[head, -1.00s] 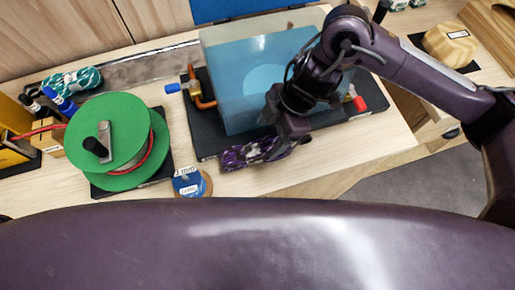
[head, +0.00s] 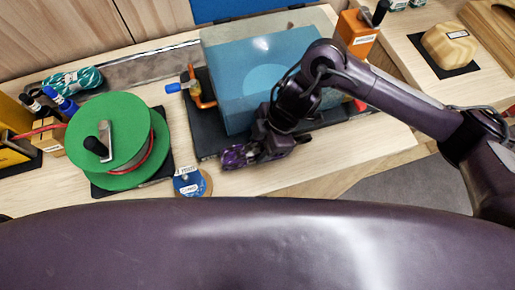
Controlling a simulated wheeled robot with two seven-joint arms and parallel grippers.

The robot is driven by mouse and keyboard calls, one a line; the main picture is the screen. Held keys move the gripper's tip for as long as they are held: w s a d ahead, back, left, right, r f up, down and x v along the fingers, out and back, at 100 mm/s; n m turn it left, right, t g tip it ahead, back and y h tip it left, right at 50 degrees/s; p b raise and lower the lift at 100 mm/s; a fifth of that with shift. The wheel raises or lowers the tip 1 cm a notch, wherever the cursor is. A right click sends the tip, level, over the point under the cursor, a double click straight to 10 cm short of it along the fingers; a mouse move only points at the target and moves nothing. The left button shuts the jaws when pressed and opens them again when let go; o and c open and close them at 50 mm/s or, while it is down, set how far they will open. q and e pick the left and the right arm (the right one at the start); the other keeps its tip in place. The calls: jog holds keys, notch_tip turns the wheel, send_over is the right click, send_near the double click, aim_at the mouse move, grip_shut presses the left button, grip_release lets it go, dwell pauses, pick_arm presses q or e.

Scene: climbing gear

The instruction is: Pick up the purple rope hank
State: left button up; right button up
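The purple rope hank (head: 234,157) lies at the front edge of the black base under the blue box, near the front of the wooden worktop. Its left end shows as a dark purple and pale patterned bundle. My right gripper (head: 268,150) is down at the hank, over its middle and right part, and hides much of it. The fingers are dark and blend with the hank, so I cannot tell whether they are closed on it. My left gripper is not in view.
A translucent blue box (head: 235,75) stands just behind my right gripper. To the left are a green reel (head: 105,125) and a small blue-labelled spool (head: 190,181). An orange block (head: 357,33) stands behind my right arm. The worktop's front right is clear.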

jog(key=c, duration=0.7)
jog(key=shift+r, duration=0.15)
